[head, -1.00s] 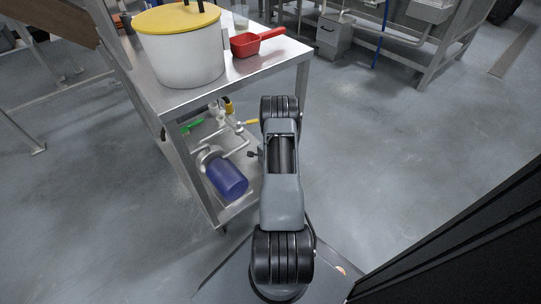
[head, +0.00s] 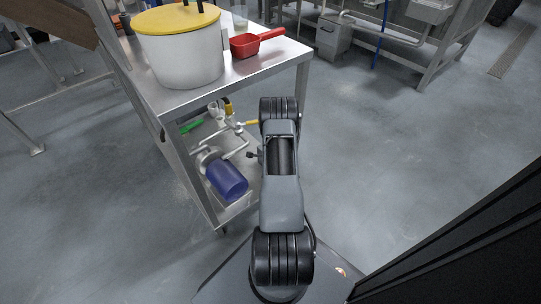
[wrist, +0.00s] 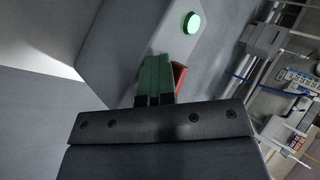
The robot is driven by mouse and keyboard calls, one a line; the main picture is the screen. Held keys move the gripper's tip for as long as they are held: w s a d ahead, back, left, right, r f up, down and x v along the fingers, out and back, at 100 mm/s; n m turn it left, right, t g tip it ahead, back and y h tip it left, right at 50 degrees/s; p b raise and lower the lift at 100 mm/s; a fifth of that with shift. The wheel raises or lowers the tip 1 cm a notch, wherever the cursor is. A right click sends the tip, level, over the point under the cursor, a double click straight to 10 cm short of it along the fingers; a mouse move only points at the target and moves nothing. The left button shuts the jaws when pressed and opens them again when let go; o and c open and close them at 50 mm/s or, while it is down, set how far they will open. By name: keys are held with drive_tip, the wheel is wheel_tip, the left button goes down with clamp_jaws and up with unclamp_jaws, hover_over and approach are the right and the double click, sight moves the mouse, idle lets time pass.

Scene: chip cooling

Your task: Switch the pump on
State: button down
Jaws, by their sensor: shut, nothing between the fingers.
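The pump, with its blue motor (head: 227,180), sits on the lower shelf of a steel table in the head view. In the wrist view, a grey box (wrist: 135,40) carries a round bright green button (wrist: 192,23) that looks lit. My gripper (wrist: 155,62) is shut and empty, its green fingers together at the box, below and left of the green button. A red part (wrist: 179,77) shows just right of the fingers and is partly hidden by them. I cannot tell whether the fingertips touch anything. My arm hides the gripper in the head view.
On the steel table (head: 262,68) stand a white pot (head: 185,58) with a yellow lid and a red scoop (head: 256,41). Pipes and a yellow handle (head: 252,122) are near the pump. The floor right of my arm is clear.

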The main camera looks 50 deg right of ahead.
drive_tip(key=shift+w+d+r, duration=0.35)
drive_tip(key=shift+d+r, duration=0.1)
drive_tip(key=shift+s+d, duration=0.35)
drive_tip(key=shift+d, duration=0.15)
drive_tip(key=s+a+r+p, duration=0.2)
drive_tip(key=a+r+p, duration=0.3)
drive_tip(key=a, duration=0.8)
drive_tip(key=shift+r, duration=0.5)
drive_tip(key=shift+s, duration=0.1)
